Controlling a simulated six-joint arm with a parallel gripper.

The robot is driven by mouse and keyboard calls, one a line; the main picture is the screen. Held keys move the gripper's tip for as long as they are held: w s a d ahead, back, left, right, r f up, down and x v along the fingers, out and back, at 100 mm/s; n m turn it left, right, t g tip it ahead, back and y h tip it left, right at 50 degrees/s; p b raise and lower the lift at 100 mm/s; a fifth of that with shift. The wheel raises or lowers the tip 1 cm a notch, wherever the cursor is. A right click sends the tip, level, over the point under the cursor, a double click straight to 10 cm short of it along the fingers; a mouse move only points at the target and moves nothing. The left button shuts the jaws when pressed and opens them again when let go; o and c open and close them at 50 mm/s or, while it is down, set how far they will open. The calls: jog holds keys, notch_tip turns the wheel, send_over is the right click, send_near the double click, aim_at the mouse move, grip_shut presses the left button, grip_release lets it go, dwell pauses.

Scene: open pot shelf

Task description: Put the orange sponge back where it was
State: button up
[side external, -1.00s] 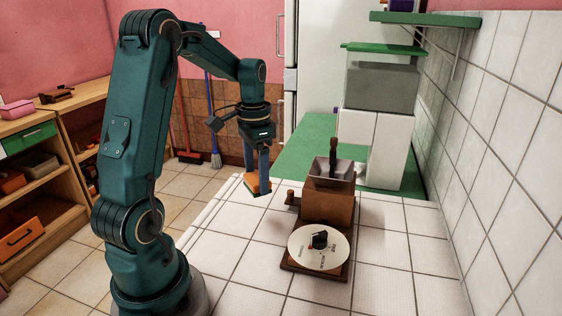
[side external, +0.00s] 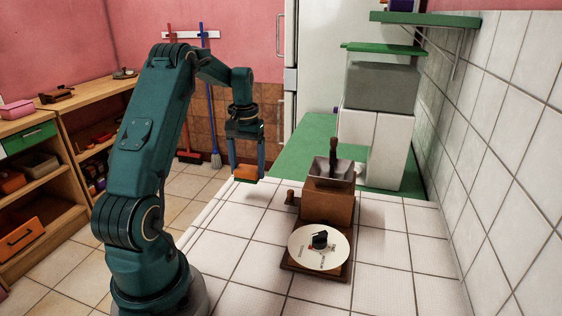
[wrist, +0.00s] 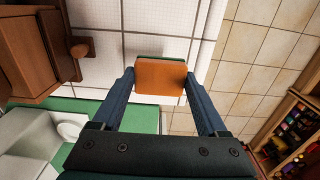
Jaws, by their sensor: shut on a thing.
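The orange sponge (side external: 246,172) is a small block with a green layer on its lower side. My gripper (side external: 246,177) is shut on it and holds it near the far left edge of the white tiled counter (side external: 222,256). In the wrist view the sponge (wrist: 161,77) sits between the two blue fingers of my gripper (wrist: 162,82), one on each side. A thin green strip shows along its far edge. I cannot tell whether the sponge touches the counter. No marked spot for the sponge can be made out.
A green surface (side external: 302,162) lies behind. The front left counter is clear.

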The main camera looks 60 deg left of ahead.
aim_at(249, 195)
jog(key=shift+f, duration=2.45)
jog(key=o, duration=1.4)
jog(key=shift+f, duration=0.1)
jog(key=shift+c, duration=0.2)
